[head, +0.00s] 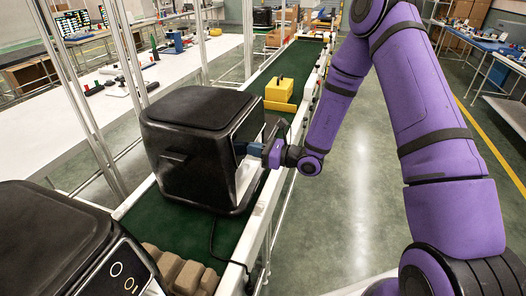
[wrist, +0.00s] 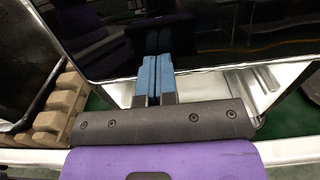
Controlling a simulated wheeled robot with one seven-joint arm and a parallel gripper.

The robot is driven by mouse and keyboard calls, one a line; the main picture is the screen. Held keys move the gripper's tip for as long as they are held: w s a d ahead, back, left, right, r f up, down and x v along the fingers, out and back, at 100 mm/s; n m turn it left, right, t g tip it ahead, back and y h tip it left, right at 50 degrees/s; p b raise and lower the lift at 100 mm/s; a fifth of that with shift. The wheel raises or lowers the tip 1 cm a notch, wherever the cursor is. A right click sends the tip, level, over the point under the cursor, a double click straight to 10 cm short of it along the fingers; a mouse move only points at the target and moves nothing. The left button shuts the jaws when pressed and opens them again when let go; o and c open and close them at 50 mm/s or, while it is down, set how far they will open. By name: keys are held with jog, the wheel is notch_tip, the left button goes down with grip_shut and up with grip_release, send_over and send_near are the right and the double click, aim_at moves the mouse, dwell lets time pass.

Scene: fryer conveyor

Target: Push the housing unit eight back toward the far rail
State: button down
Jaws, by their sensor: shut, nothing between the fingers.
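The housing unit (head: 193,140) is a black, boxy fryer with rounded edges, standing upright on the green conveyor belt in the head view. Its glossy dark front panel (wrist: 225,35) fills the top of the wrist view, with a bright metal edge below it. My gripper (head: 240,149) is at the unit's right side, facing the front panel. In the wrist view its blue fingers (wrist: 156,62) are together with nothing between them. Their tips are at or very close to the panel; I cannot tell whether they touch. The far rail beyond the unit is mostly hidden by it.
A second black fryer (head: 55,240) stands at the lower left, with tan blocks (head: 178,268) between it and the unit. A yellow block (head: 280,92) sits farther up the belt (head: 283,67). A white near rail (head: 262,205) runs under my gripper. A white table (head: 170,75) stands beyond.

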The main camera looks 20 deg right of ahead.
jog(key=shift+w+a, duration=0.1)
jog(key=shift+a, duration=0.1)
jog(key=x, duration=0.4)
jog(key=shift+w+a, duration=0.1)
dwell(0.4)
